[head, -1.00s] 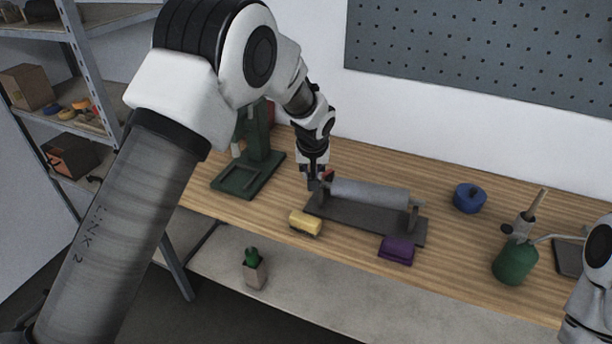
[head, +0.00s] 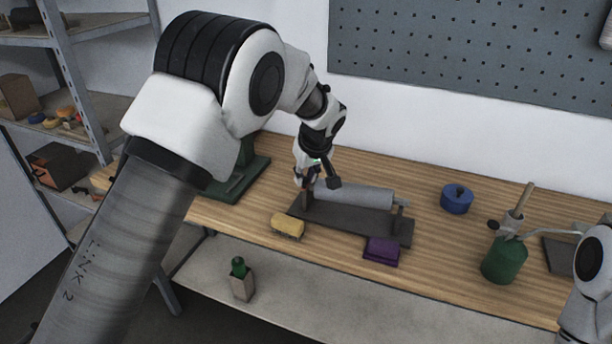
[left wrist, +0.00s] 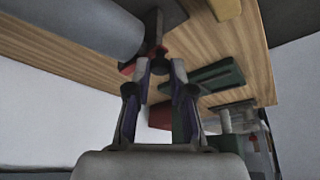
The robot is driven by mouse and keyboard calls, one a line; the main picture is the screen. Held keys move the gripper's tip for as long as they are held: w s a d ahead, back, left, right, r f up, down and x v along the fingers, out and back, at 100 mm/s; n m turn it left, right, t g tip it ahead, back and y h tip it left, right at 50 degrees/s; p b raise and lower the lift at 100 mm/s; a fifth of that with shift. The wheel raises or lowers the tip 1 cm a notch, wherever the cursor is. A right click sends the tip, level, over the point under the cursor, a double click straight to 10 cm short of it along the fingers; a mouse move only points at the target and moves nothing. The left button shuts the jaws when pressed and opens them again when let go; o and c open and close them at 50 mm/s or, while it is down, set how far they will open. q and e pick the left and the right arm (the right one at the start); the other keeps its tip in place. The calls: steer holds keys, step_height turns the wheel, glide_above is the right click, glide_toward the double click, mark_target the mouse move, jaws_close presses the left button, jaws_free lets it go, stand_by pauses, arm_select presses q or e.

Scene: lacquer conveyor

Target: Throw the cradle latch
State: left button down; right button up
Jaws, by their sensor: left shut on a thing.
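The cradle (head: 345,221) is a dark base on the wooden bench, with upright end supports and a grey cylinder (head: 355,194) lying across it. My left gripper (head: 308,180) is at the cradle's left end. In the head view the gripper mostly hides the latch. My right arm shows at the lower right edge; its gripper is out of view.
A yellow block (head: 288,225) and a purple block (head: 382,251) lie in front of the cradle. A blue lidded pot (head: 456,199) and a green canister (head: 505,260) stand to the right. A green stand (head: 240,183) is at the left. A pegboard (head: 470,70) hangs behind.

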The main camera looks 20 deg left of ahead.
arm_select(q)
steer(key=shift+s+f, duration=0.1)
steer(key=shift+f, duration=0.2)
steer(key=c, duration=1)
jaws_free()
steer(key=shift+w+a, duration=0.1)
steer(key=shift+w, duration=0.2)
steer(key=shift+s+r, duration=0.1)
steer(key=shift+r, duration=0.05)
steer(key=v, duration=1.2)
